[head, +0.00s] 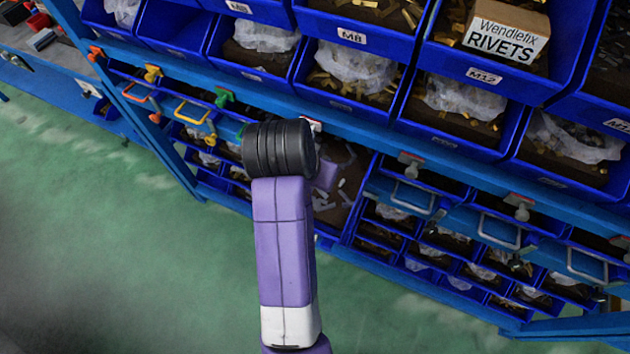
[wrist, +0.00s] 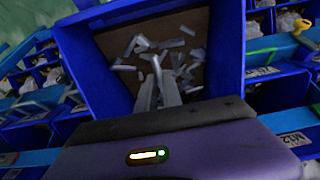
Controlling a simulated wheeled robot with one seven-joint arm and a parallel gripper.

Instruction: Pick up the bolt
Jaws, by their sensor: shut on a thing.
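Several small grey bolts (wrist: 143,42) lie loose on the brown floor of an open blue bin (wrist: 230,50) in the wrist view. My gripper (wrist: 158,74) reaches down into this bin, its grey fingers close together and shut on a bolt (wrist: 156,63). The held bolt is small and blurred, and its outline merges with the fingertips and the pieces behind. In the head view, the pulled-out bin (head: 345,215) shows with scattered pieces behind my purple arm. My black joint hides the fingers there.
A blue rack of bins stands around the spot, with upper bins of brass parts and plastic bags (head: 350,68) and a Wendlefix rivets box (head: 505,35). Coloured drawer handles (head: 193,112) stick out at left. Green floor (head: 120,250) is clear at lower left.

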